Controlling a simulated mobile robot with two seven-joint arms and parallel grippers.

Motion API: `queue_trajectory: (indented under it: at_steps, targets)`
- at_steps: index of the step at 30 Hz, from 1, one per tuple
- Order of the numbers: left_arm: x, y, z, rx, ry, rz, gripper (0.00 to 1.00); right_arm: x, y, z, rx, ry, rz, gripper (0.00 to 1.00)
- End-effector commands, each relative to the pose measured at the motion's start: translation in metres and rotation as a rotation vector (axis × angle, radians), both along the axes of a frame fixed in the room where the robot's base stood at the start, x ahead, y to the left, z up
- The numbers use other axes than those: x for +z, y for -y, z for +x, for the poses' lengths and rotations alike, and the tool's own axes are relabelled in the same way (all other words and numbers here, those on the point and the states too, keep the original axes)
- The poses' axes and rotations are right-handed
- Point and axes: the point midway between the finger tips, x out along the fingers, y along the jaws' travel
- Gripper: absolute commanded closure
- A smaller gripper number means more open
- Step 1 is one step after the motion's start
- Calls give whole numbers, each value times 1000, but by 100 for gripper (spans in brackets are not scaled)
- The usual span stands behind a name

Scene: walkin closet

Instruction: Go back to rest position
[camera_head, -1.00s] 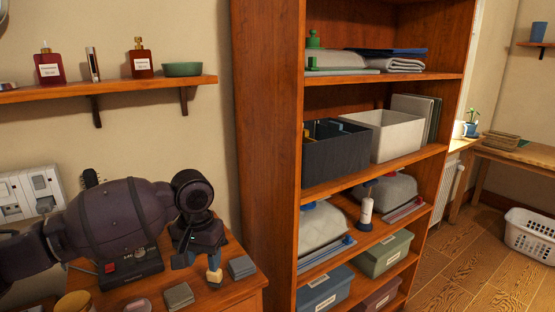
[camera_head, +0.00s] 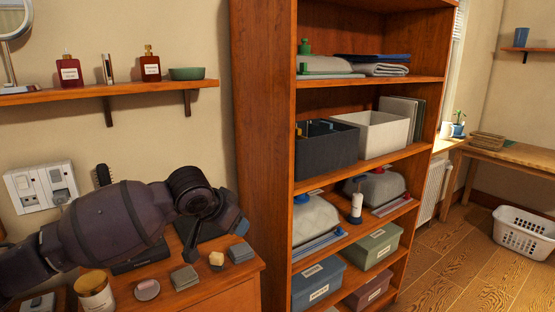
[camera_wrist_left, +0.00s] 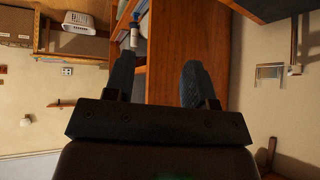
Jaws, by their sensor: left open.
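My left arm comes in from the left in the head view, above the small wooden dresser top. Its gripper (camera_head: 237,226) is at the arm's right end, partly hidden by the wrist, near the side of the bookcase. In the left wrist view the two dark fingers of the gripper (camera_wrist_left: 158,82) are spread apart with nothing between them. The side panel of the bookcase shows beyond them. My right gripper is not in view.
The tall wooden bookcase (camera_head: 262,130) holds boxes and folded cloths. The dresser (camera_head: 215,290) carries a jar (camera_head: 95,292), small blocks (camera_head: 184,278) and a dark box. A wall shelf (camera_head: 110,93) with bottles is above. Open floor lies right, near a white basket (camera_head: 524,232).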

Motion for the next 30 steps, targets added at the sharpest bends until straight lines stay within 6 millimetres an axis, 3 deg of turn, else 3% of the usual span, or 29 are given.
queue_trajectory:
  at_steps: [6, 13, 20, 30]
  targets:
    - [0, 28, 2, -133, 278, -115, 50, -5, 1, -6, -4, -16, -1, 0]
    - [-20, 30, -13, -165, 513, -209, 50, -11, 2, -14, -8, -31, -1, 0]
    - [-56, 4, -38, -101, 666, -251, 50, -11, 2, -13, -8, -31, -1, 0]
    - [-131, -58, -94, 87, 737, -229, 50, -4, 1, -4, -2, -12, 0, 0]
